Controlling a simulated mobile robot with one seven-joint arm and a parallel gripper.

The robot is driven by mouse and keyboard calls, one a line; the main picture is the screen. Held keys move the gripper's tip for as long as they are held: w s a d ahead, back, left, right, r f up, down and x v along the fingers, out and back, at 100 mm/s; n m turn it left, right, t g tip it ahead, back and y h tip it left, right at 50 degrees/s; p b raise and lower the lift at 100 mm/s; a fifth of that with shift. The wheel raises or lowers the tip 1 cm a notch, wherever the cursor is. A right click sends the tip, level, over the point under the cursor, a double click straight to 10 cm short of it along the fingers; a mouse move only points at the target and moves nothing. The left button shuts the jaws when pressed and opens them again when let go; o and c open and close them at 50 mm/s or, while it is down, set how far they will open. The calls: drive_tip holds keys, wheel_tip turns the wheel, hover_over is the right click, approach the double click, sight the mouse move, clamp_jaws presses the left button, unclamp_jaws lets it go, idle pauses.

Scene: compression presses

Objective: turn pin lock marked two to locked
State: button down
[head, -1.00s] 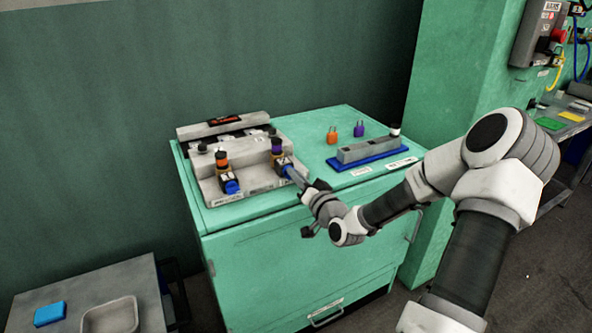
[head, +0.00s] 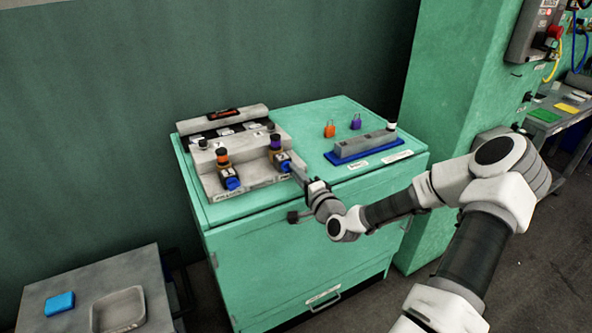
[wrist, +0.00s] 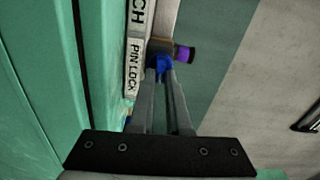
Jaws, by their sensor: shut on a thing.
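Two pin locks stand side by side on the front of the grey press unit (head: 262,178), each with a dark marked plate and a blue knob. The left blue knob (head: 231,183) is free. The right blue knob (head: 286,166) is at the tip of my gripper (head: 297,170), which reaches in from the right. In the wrist view my gripper (wrist: 163,76) has its fingers closed together on the blue knob (wrist: 161,63). The fingers partly hide the knob. The plate marks are too small to read surely.
A grey block on a blue base (head: 365,153) lies right of the unit. In the wrist view a "PIN LOCK" label (wrist: 134,66) and a purple-topped cylinder (wrist: 185,53) are close to the fingers.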

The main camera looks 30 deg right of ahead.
drive_tip(key=shift+f+m, duration=0.1)
drive_tip(key=shift+m, duration=0.5)
drive_tip(key=c, duration=0.9)
unclamp_jaws()
drive_tip(key=s, duration=0.5)
drive_tip(key=s+p, duration=0.1)
drive_tip(key=s, duration=0.5)
drive_tip(key=s+p, duration=0.1)
drive_tip(key=s, duration=0.5)
drive_tip(key=shift+s+d, duration=0.2)
drive_tip(key=shift+d, duration=0.05)
